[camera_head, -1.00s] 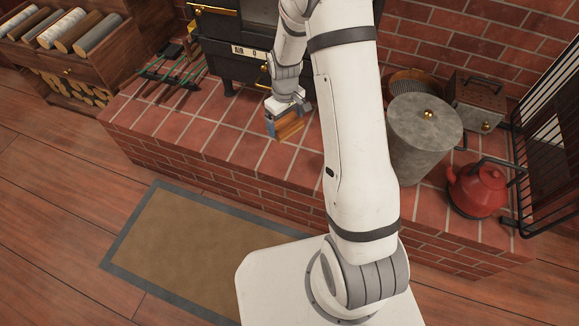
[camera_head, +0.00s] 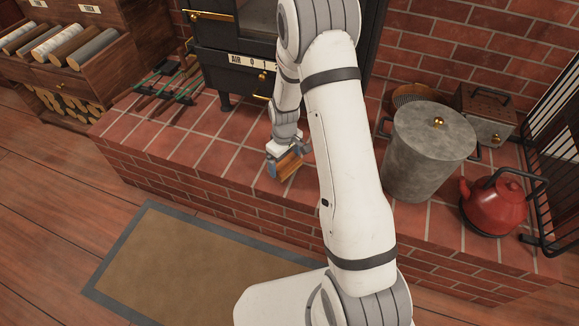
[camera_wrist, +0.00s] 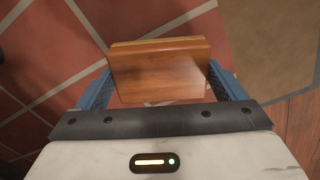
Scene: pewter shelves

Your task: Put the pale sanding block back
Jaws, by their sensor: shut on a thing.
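My gripper (camera_wrist: 166,88) is shut on a block (camera_wrist: 160,72), one blue finger pad at each side. In the wrist view the block is warm orange-brown wood with a thin yellowish layer along its far edge. In the head view the same block (camera_head: 289,166) is held over the brick hearth near its front edge, just left of my arm. I cannot tell for sure whether it touches the bricks. I cannot tell from its colour whether it is the pale sanding block, and no other sanding block shows.
The brick hearth (camera_head: 215,145) has free room left of my gripper. Green-handled tools (camera_head: 170,82) lie farther left. A black stove (camera_head: 228,50) stands behind. A grey lidded bin (camera_head: 430,150) and a red kettle (camera_head: 495,205) stand right. A mat (camera_head: 190,265) lies on the floor.

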